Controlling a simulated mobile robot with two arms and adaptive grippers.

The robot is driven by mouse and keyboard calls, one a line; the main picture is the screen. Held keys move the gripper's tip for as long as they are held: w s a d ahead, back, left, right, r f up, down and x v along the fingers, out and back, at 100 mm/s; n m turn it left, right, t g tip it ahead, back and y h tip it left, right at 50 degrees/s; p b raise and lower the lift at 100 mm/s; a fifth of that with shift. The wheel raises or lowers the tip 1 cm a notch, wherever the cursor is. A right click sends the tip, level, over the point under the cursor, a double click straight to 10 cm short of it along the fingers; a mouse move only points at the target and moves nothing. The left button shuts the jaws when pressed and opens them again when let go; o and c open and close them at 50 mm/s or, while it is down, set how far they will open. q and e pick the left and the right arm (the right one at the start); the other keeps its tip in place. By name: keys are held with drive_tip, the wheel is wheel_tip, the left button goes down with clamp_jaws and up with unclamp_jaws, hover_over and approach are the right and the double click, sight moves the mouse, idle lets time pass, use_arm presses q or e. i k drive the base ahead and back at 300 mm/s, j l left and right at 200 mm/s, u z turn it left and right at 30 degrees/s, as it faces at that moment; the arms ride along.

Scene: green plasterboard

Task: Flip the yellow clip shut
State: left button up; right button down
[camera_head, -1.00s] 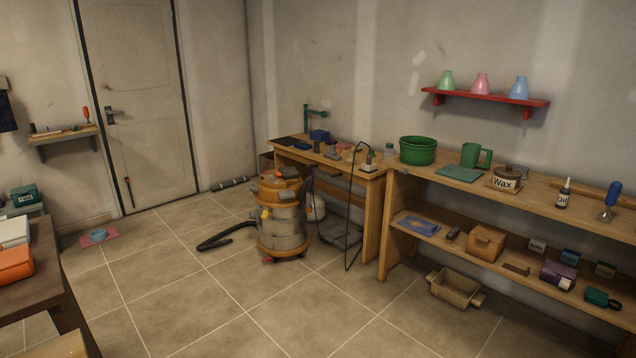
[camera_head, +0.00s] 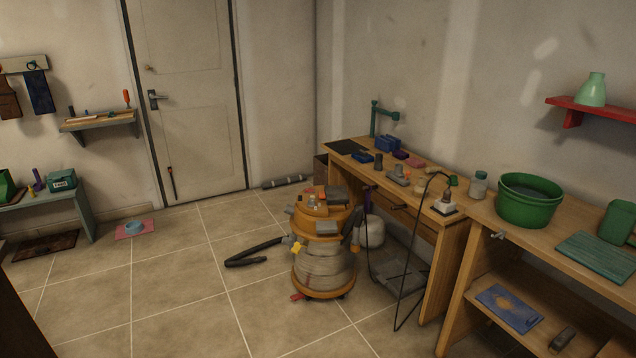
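An orange and grey shop vacuum (camera_head: 323,262) stands on the tiled floor near the workbench. A small yellow clip (camera_head: 297,248) shows on the left side of its body, just below the orange top. Whether the clip is open or shut is too small to tell. Neither of my grippers is in view.
A black hose (camera_head: 254,253) lies on the floor left of the vacuum. A wooden workbench (camera_head: 447,222) with tools stands to its right, and a black cord hangs from it. A shelf unit (camera_head: 480,262) is at the right.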

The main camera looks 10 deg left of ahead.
sight(295, 249)
drive_tip(key=i+u, duration=0.15)
drive_tip(key=i, duration=0.4)
drive_tip(key=i+u, duration=0.1)
drive_tip(key=i, duration=0.45)
drive_tip(key=i+l+u, duration=0.15)
drive_tip(key=i, duration=0.4)
drive_tip(key=i+l+u, duration=0.15)
drive_tip(key=i, duration=0.45)
